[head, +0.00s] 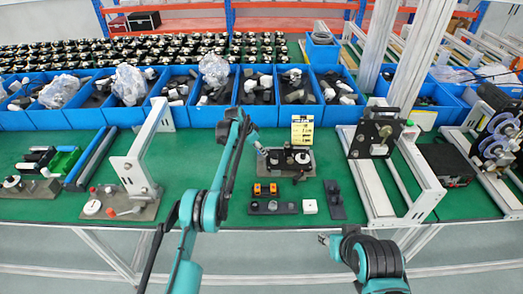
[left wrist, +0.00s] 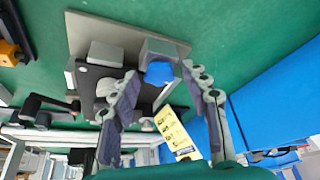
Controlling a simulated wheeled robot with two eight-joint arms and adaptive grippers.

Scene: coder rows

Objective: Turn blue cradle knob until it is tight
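The blue cradle knob (left wrist: 158,73) shows in the left wrist view, on a grey block of the cradle (left wrist: 88,32), which has a grey plate and dark parts. In the head view the cradle (head: 297,171) stands mid-table; I cannot make out the knob there. My left gripper (left wrist: 160,70) is open, with one finger on each side of the knob in the picture; I cannot tell whether either touches it. In the head view the left gripper (head: 259,148) is small, at the cradle's left end. My right gripper (head: 323,239) is low, before the table's front edge, away from the cradle.
A yellow label card (head: 302,130) stands behind the cradle. Blue bins (head: 250,112) line the back. A grey stand (head: 136,160) is left, a framed machine (head: 379,138) right.

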